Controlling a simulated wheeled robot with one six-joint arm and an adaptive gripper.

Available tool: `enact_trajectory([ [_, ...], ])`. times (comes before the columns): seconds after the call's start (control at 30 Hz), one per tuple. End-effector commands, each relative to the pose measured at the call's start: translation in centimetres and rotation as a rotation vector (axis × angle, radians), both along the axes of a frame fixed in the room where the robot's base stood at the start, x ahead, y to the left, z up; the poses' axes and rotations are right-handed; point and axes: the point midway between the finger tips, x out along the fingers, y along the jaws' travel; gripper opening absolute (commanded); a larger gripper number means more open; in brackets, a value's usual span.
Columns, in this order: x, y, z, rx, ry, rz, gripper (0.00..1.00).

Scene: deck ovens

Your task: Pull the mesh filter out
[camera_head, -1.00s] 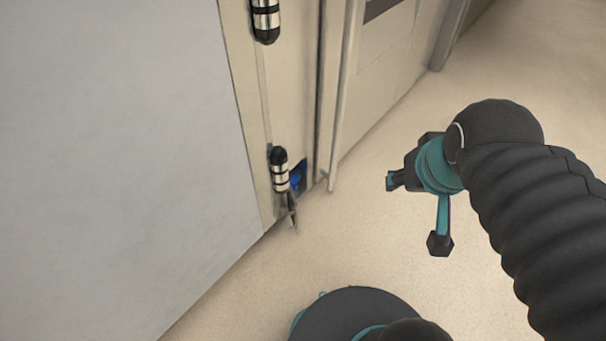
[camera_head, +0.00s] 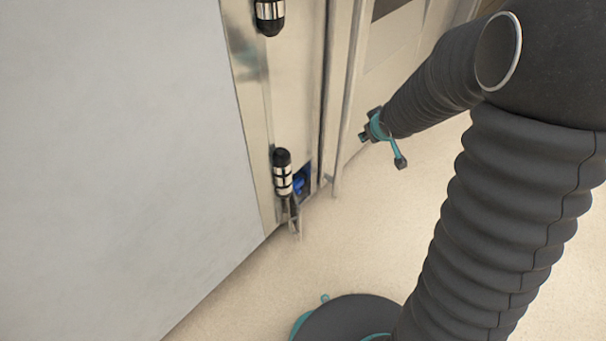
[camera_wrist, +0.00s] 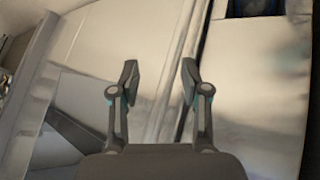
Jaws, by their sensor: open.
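I cannot make out a mesh filter for certain in either view. A small blue part (camera_head: 300,184) sits in a dark recess low in the steel front, partly hidden by a black-and-silver fitting (camera_head: 283,173). My gripper (camera_head: 384,150) is open and empty, to the right of the recess and apart from it, in front of the neighbouring panel. In the wrist view its two fingers (camera_wrist: 159,78) stand apart with pale steel panels behind them. A dark opening with a blue edge (camera_wrist: 255,7) shows at the top right there.
A large pale panel (camera_head: 120,150) fills the left of the head view. A second black-and-silver fitting (camera_head: 269,16) is higher up. A thin vertical bar (camera_head: 345,100) stands right of the recess. The beige floor (camera_head: 250,290) in front is clear.

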Motion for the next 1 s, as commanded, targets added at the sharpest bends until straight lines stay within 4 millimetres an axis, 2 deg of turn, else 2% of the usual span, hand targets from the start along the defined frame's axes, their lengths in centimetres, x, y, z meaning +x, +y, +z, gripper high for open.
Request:
enact_trajectory([
  [0.03, 0.9, 0.7, -2.7, 0.009, 0.01, 0.04, 0.46],
  [0.23, 3.0, 4.0, -11.1, 0.077, 0.02, 0.207, 0.46],
  [0.4, 3.0, 7.2, -18.3, 0.168, 0.045, 0.345, 0.46],
  [0.5, 2.3, 8.8, -21.7, 0.226, 0.062, 0.409, 0.46],
  [0.6, 1.6, 10.1, -24.2, 0.273, 0.074, 0.456, 0.46],
  [0.7, 0.9, 10.9, -25.7, 0.306, 0.083, 0.487, 0.46],
  [0.83, 0.7, 11.4, -26.7, 0.325, 0.088, 0.505, 0.46],
  [1.0, 1.3, 12.4, -28.0, 0.328, 0.089, 0.508, 0.46],
])
